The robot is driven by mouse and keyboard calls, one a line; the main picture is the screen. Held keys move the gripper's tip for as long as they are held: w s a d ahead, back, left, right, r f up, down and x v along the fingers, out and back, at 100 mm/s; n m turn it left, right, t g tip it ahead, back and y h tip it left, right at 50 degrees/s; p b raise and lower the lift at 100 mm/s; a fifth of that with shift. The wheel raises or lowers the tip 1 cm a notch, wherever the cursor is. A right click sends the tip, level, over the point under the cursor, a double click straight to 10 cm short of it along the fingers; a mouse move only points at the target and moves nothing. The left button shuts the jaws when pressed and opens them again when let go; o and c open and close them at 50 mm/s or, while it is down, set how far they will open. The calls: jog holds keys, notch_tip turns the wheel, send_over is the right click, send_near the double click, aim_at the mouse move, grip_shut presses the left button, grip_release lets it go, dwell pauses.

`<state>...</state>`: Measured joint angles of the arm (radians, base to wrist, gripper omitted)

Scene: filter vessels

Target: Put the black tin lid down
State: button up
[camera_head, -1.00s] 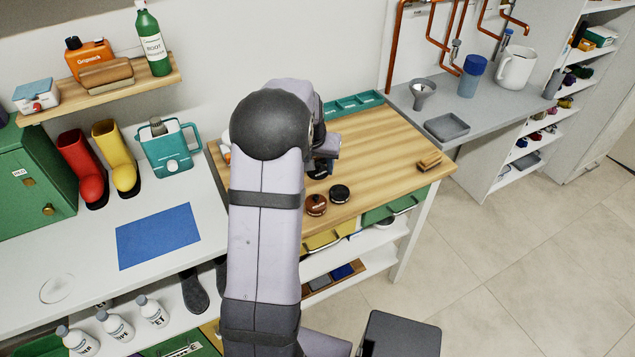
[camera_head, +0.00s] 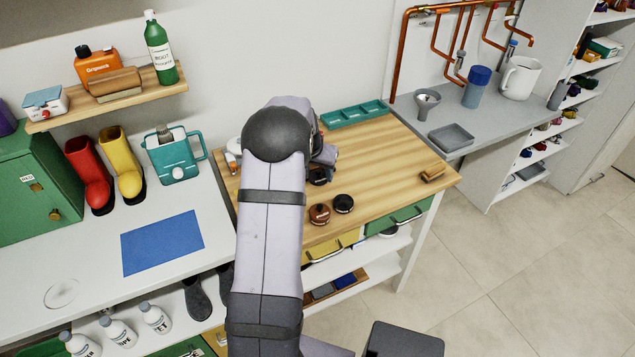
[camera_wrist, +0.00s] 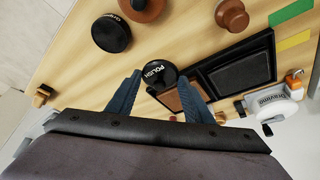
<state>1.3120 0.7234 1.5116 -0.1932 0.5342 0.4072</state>
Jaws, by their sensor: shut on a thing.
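The black tin lid (camera_wrist: 158,75), with POLISH in white letters, is between the two blue fingertips of my gripper (camera_wrist: 160,83) in the wrist view. My gripper is shut on it. In the head view the lid (camera_head: 318,177) shows as a dark disc below my wrist, over the wooden worktop (camera_head: 385,165). I cannot tell whether it touches the wood. A second black round tin (camera_head: 343,203) stands on the worktop, also in the wrist view (camera_wrist: 111,33). A brown tin (camera_head: 319,214) stands beside it. My arm hides part of the worktop.
A teal divided tray (camera_head: 352,114) lies at the back. A wooden block (camera_head: 432,172) is at the right; the worktop's right middle is clear.

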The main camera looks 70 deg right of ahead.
aim_at(316, 181)
jog(key=shift+f+p, duration=0.65)
jog(key=shift+f, duration=1.8)
jog(key=shift+f, duration=0.1)
jog(key=shift+f, duration=0.15)
jog(key=o, duration=1)
jog(key=shift+r, duration=0.2)
jog(key=shift+r, duration=0.15)
jog(key=b+v, duration=0.3)
jog(key=v, duration=0.8)
jog(key=shift+a+r, duration=0.25)
jog(key=shift+r, duration=0.1)
